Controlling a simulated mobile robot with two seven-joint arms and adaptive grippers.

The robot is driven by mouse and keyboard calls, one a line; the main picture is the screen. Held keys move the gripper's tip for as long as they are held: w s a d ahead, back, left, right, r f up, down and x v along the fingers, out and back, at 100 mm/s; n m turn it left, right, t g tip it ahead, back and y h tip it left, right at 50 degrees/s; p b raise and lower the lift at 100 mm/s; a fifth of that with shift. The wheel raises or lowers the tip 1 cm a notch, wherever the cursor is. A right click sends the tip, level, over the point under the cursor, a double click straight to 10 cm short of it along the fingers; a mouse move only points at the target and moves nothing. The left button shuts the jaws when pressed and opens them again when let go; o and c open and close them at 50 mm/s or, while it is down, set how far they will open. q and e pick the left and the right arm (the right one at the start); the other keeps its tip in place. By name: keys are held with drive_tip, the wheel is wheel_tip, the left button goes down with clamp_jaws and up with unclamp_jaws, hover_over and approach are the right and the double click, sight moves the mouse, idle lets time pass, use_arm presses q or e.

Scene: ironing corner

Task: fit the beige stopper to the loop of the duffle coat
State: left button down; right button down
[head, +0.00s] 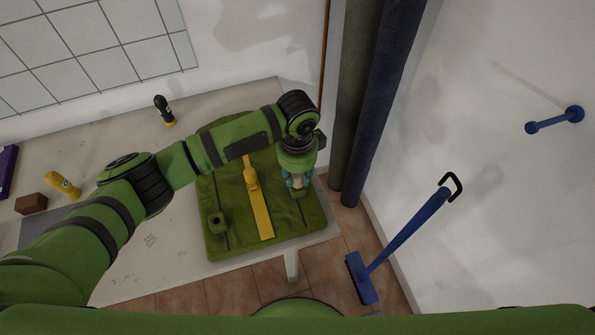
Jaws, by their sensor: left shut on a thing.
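The green duffle coat (236,188) lies flat on the table, with a yellow strip (261,215) down its middle. My left arm reaches in from the left and across the coat's upper part. My left gripper (298,183) points down over the coat's right side. It is shut on a small beige thing, which looks like the beige stopper (297,181), mostly hidden between the fingers. A thin dark line runs down the coat near the gripper. I cannot make out the loop, nor whether the stopper touches it. My right gripper is not in view.
The pale table (165,245) ends just right of the coat. A dark green piece (216,221) stands on the coat's left. A blue broom (405,235) leans on the right.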

use_arm(q)
drive_tip(key=shift+f, duration=0.65)
drive_tip(key=c, duration=0.9)
unclamp_jaws()
drive_tip(key=shift+r, duration=0.1)
drive_tip(key=shift+o, duration=0.2)
wheel_tip(320, 180, up, 12)
